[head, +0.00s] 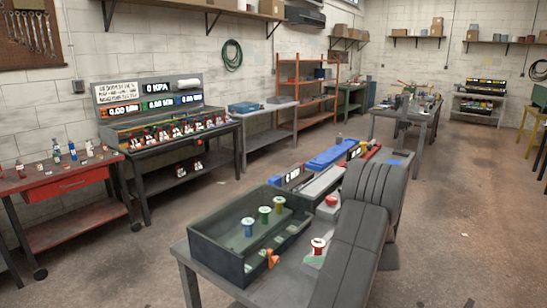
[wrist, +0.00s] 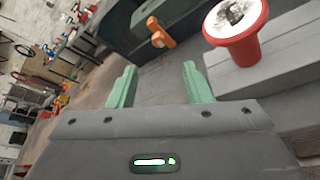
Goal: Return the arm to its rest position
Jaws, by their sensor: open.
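My arm (head: 352,235) shows as a large dark grey shape in the right foreground of the head view, over the bench (head: 185,262). My gripper (wrist: 158,80) shows in the wrist view with its two green fingers spread apart and nothing between them. A red spool with a pale top (wrist: 237,45) is beyond the fingers to the upper right, apart from them. It also shows in the head view, just left of my arm (head: 318,246). An orange part (wrist: 160,38) is beyond the fingers near the top. My arm hides part of the bench.
A dark open bin (head: 215,250) on the bench holds blue, green and yellow spools (head: 264,214). A blue case (head: 333,156) lies farther back on the bench. A red workbench (head: 62,190) stands at left. Open floor (head: 460,220) lies to the right.

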